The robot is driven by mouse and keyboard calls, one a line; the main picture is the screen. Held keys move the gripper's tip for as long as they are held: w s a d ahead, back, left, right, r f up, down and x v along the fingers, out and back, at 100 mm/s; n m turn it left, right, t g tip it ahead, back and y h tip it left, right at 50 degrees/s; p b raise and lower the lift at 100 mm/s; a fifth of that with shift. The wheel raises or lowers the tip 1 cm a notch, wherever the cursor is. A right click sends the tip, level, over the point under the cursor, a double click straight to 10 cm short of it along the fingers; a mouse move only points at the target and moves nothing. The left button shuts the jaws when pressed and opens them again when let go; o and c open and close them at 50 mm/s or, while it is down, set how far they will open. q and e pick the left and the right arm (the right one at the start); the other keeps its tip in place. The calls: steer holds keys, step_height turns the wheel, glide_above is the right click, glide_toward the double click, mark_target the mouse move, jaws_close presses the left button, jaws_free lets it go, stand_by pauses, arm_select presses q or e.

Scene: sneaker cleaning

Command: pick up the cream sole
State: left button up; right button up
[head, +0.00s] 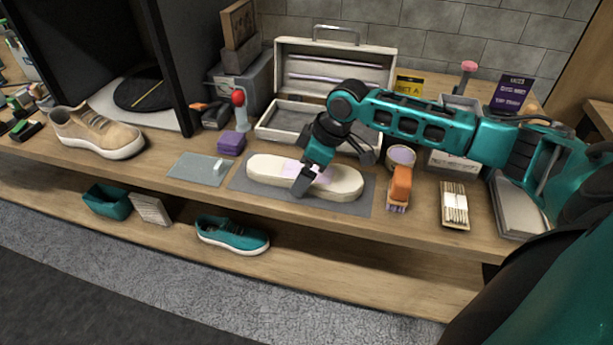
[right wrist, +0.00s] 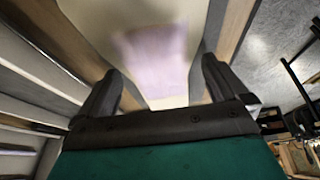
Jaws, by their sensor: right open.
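The cream sole (head: 338,183) lies flat on a grey mat (head: 240,184) in the middle of the bench, with a pale purple patch at its centre. My right gripper (head: 307,188) is over the middle of the sole, its fingers spread. In the right wrist view the cream sole (right wrist: 140,20) and its purple patch (right wrist: 152,60) show between the two open fingers of the right gripper (right wrist: 160,85). Whether the fingers touch the sole cannot be told. My left gripper is not in view.
An open case (head: 290,117) stands behind the sole. An orange brush (head: 400,187), a small round tub (head: 401,156) and a tray of sticks (head: 455,205) are to its right. A purple block (head: 231,143) and a small grey-green mat (head: 195,168) are to its left. A tan sneaker (head: 95,130) stands far left.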

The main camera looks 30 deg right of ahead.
steer(key=shift+c, duration=0.2)
steer(key=c, duration=1)
steer(key=shift+c, duration=0.5)
steer(key=shift+r, duration=0.1)
